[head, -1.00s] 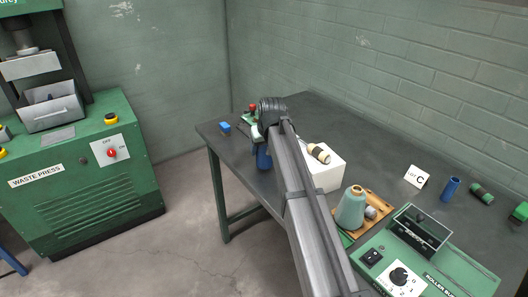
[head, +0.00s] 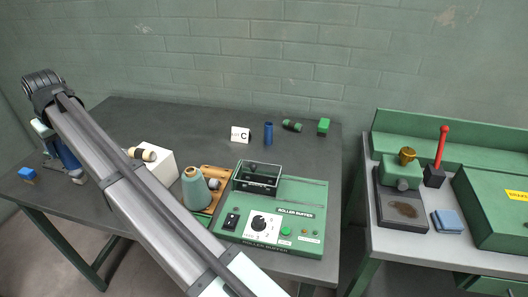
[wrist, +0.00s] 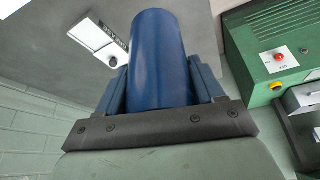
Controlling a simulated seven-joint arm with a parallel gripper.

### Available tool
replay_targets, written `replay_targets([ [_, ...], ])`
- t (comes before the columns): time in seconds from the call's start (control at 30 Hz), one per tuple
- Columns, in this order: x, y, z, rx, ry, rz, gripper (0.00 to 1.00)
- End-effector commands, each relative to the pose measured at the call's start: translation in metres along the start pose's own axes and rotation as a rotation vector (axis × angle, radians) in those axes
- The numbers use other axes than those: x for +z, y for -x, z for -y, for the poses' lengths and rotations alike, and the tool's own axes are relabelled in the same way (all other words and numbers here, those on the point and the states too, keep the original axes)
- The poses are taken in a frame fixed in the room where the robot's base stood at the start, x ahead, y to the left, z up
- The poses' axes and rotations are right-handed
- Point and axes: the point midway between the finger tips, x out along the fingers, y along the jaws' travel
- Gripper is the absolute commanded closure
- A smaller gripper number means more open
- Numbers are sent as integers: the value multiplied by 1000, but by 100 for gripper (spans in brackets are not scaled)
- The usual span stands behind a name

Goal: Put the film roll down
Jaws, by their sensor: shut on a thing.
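My gripper (wrist: 160,85) is shut on a smooth dark blue cylinder, which I take to be the film roll (wrist: 158,50). The roll stands out lengthwise between the two dark fingers in the wrist view. In the head view my gripper (head: 58,148) is at the far left, at the left end of the dark table (head: 125,120). Part of the blue roll (head: 68,158) shows there beside my arm. My arm hides part of the gripper, and I cannot tell whether the roll touches the table.
A blue block (head: 27,173) lies near the table's left corner. A white box (head: 160,167), a green thread cone (head: 196,190) on a wooden board and the roller buffer (head: 270,220) stand rightward. A "C" card (head: 240,134) and blue cylinder (head: 268,133) stand behind.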

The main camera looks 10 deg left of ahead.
Motion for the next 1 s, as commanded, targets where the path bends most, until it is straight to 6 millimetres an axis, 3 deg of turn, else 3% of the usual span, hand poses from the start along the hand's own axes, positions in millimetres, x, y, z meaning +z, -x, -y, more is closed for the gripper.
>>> replay_targets([
  [0.1, -15, 29, 0, 0, 0, -3, 72],
  [0.4, -32, 78, -3, 2, -4, -1, 72],
  [0.67, -11, 83, -60, 30, -71, 0, 72],
  [1.0, 42, 106, -180, 92, -219, 0, 72],
])
